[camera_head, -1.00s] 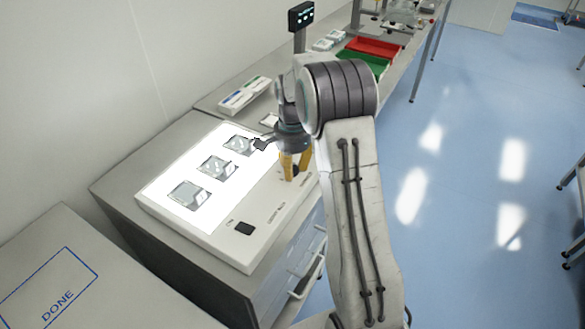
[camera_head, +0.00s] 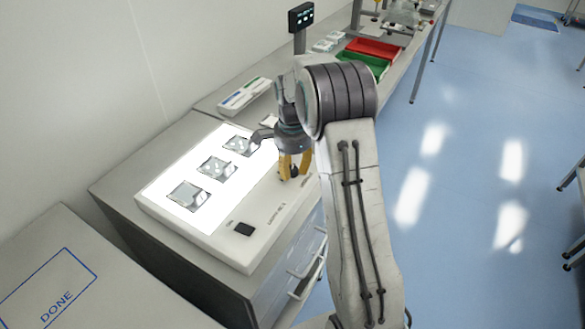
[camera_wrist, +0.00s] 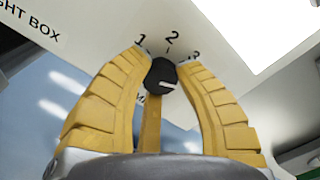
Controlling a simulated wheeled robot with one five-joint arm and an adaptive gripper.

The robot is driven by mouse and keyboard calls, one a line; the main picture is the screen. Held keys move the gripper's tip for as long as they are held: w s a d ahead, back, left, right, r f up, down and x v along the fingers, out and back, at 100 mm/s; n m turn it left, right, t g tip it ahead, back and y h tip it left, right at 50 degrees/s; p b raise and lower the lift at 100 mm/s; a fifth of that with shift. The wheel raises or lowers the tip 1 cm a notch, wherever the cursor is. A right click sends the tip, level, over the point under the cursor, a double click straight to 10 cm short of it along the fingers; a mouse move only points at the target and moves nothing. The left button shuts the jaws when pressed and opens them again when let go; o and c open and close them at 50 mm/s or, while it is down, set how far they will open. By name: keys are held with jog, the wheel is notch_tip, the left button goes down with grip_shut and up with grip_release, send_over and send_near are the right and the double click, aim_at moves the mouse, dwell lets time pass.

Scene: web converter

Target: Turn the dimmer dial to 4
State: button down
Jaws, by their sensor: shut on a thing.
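The dimmer dial (camera_wrist: 160,72) is a small black round knob with a white pointer line. In the wrist view the numbers 1, 2 and 3 are printed around its far side, the 3 partly covered by the right finger. The pointer line points to the right, towards that finger; any mark there is hidden. My gripper (camera_head: 293,172) has its yellow fingers down on the front right of the light box (camera_head: 210,242). In the wrist view my gripper (camera_wrist: 166,62) is shut on the dial, one finger on each side.
Several clear square samples (camera_head: 188,195) lie on the lit panel. A black switch (camera_head: 244,229) sits at the box's front. A box marked DONE (camera_head: 57,300) stands at lower left. Red (camera_head: 373,47) and green (camera_head: 366,63) trays and a small display (camera_head: 301,16) are behind.

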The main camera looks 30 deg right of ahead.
aim_at(292, 169)
jog(key=shift+s+f, duration=0.1)
jog(key=shift+f, duration=0.05)
jog(key=c, duration=0.9)
grip_release()
jog(key=shift+o, duration=0.2)
notch_tip(292, 169, up, 12)
